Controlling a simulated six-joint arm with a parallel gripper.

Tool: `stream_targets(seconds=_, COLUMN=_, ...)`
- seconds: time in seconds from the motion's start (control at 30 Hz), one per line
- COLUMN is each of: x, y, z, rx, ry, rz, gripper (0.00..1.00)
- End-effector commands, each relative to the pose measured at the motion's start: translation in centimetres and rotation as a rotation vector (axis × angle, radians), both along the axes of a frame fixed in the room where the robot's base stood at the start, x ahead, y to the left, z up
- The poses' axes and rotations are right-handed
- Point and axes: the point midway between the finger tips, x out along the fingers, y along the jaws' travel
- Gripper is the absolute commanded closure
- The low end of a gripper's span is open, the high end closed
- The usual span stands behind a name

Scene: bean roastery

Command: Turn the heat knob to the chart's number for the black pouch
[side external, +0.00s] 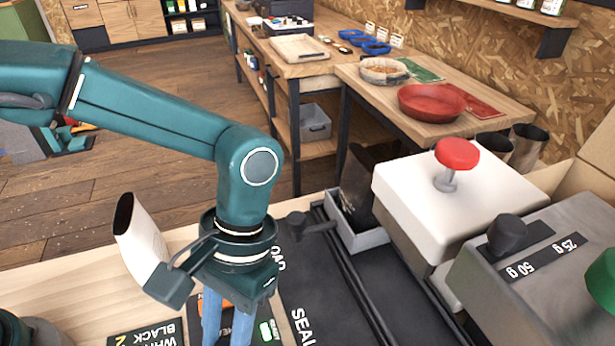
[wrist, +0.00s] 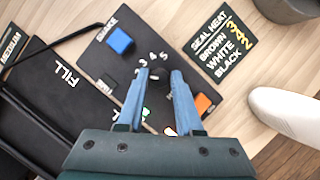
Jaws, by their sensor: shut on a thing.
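My gripper (wrist: 160,73) points down at the dark control panel (wrist: 103,70), its two blue fingers close around the heat knob. The knob is mostly hidden between them, and its pointer cannot be read. Pale dial numbers (wrist: 152,57), including 3, 4 and 5, show just beyond the fingertips. The seal heat chart (wrist: 222,46) lies right of the panel, listing brown, white and black; black reads 2. In the side view my gripper (side external: 228,338) is cut off by the bottom edge. A black pouch (side external: 357,185) stands in a grey tray (side external: 358,236).
A white pouch (side external: 143,240) with a dark open top stands left of my wrist. A blue block (wrist: 119,40) and an orange one (wrist: 203,103) are near my fingers. A white machine with a red knob (side external: 457,153) and a grey scale (side external: 545,270) stand at right.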

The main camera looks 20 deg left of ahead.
Motion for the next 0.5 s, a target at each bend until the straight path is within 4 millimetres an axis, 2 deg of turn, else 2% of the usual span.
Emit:
stream_targets(seconds=0.07, x=0.12, y=-0.01, z=0.00, rx=-0.001, ry=-0.005, rz=0.001, gripper=1.00)
stream_targets(seconds=0.1, x=0.12, y=-0.01, z=-0.01, rx=-0.001, ry=-0.005, rz=0.001, gripper=0.50)
stream_targets(seconds=0.13, x=0.11, y=0.00, z=0.00, rx=-0.001, ry=-0.005, rz=0.001, gripper=0.39)
stream_targets(seconds=0.17, x=0.11, y=0.00, z=0.00, rx=-0.001, ry=-0.004, rz=0.001, gripper=0.36)
stream_targets(seconds=0.5, x=0.15, y=-0.03, z=0.21, rx=0.000, ry=-0.002, rz=0.002, gripper=0.36)
